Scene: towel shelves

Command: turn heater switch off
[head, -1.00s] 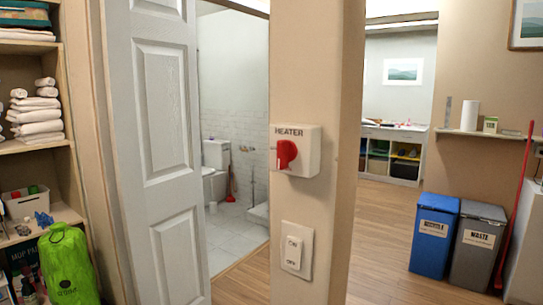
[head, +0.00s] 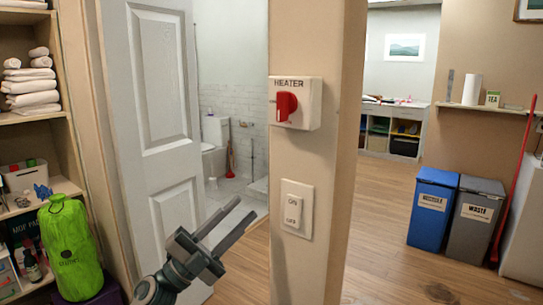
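The heater switch (head: 295,103) is a white box labelled HEATER on the wall post, with a red rotary knob (head: 286,107) on its front. The knob's grip stands roughly upright; the small marks beside it are too small to read. My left gripper (head: 236,223) is in the lower middle of the head view, below and to the left of the switch, apart from it. Its two fingers point up and to the right with a gap between them, and nothing is held. My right gripper is not in view.
A white ON/OFF rocker switch (head: 297,209) sits on the post below the heater box. A white panelled door (head: 153,120) stands open at the left. Shelves with towels (head: 33,85) and a green bag (head: 68,245) are further left. Bins (head: 433,207) stand at the right.

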